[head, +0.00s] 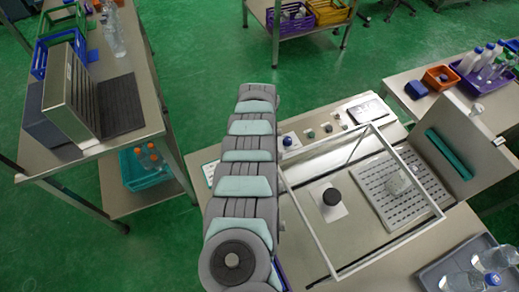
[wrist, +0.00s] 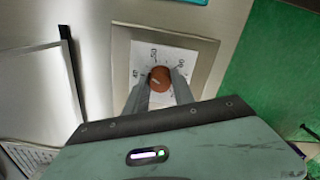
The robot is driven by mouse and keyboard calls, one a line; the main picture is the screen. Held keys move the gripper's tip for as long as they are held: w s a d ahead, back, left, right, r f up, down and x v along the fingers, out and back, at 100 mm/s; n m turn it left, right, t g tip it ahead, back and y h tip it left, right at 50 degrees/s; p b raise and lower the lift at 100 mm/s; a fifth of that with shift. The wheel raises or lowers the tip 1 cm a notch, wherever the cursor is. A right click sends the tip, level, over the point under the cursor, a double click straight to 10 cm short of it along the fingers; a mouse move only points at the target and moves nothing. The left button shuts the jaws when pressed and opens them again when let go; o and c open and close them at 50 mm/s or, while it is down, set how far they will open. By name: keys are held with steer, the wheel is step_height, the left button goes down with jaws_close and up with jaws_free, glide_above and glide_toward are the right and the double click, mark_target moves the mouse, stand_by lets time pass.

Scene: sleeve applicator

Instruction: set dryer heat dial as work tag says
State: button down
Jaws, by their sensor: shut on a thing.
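The heat dial is a round brown-orange knob (wrist: 160,77) on a white scale plate (wrist: 190,57) in the wrist view. Marks near 40, 50 and 60 show around it, with 50 at the top. A pale pointer line on the knob seems to lean to the left, but its exact reading is too small to tell. My gripper (wrist: 161,84) has one finger on each side of the knob and is shut on it. In the head view my arm hides the gripper and the dial. I cannot make out any readable work tag.
Small knobs (head: 310,133) line the bench's back. A raised lid (head: 463,135) stands at right. Green floor lies left.

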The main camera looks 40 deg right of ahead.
steer(key=shift+m, duration=0.4)
steer(key=c, duration=1.1)
jaws_free()
steer(key=shift+o, duration=0.2)
step_height(320, 180, up, 11)
steer(key=shift+f, duration=0.1)
